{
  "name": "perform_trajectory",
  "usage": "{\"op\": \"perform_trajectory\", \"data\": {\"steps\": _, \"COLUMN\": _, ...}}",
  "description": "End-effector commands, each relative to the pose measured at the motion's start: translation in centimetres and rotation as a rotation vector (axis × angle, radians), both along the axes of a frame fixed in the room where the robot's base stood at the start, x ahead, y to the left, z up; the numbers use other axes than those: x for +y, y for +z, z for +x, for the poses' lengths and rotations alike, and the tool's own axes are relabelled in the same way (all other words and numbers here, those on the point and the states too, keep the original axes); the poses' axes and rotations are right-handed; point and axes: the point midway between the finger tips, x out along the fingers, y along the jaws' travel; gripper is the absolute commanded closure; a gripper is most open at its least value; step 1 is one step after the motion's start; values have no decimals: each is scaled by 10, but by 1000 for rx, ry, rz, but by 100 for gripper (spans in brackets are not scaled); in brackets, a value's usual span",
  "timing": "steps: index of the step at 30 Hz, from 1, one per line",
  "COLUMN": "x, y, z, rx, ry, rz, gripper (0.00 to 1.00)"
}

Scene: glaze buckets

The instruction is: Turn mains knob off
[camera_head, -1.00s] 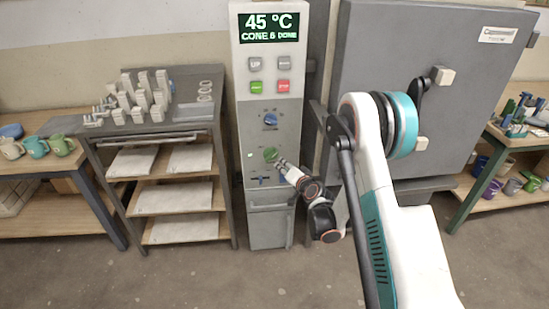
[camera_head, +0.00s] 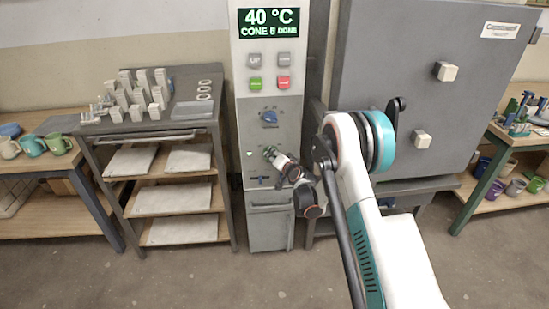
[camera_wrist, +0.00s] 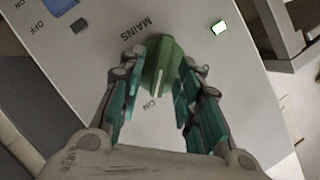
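The green mains knob (camera_wrist: 160,65) sits on the grey control panel (camera_wrist: 95,90), with MAINS printed above it and ON near its lower end in the wrist view. Its pale pointer line aims towards ON. My gripper (camera_wrist: 157,76) straddles the knob, one teal-padded finger on each side. The fingers are apart, with narrow gaps to the knob; I see no firm contact. In the head view my gripper (camera_head: 270,154) is at the panel and hides the knob.
A small lit lamp (camera_wrist: 219,27) is near the knob. The grey kiln (camera_head: 400,60) is right; a shelf cart (camera_head: 225,190) is left.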

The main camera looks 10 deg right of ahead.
Motion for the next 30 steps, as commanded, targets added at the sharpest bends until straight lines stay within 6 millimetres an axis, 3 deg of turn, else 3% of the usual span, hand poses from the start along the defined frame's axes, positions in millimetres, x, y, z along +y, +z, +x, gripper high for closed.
{"op": "perform_trajectory", "data": {"steps": 1, "x": 0, "y": 0, "z": 0, "rx": 0, "ry": 0, "rz": 0, "gripper": 71}}
{"op": "perform_trajectory", "data": {"steps": 5, "x": 0, "y": 0, "z": 0, "rx": 0, "ry": 0, "rz": 0, "gripper": 100}}
{"op": "perform_trajectory", "data": {"steps": 19, "x": 1, "y": 1, "z": 0, "rx": 0, "ry": 2, "rz": -47, "gripper": 100}}
{"op": "perform_trajectory", "data": {"steps": 30, "x": 5, "y": 3, "z": 0, "rx": 0, "ry": 2, "rz": -310, "gripper": 100}}
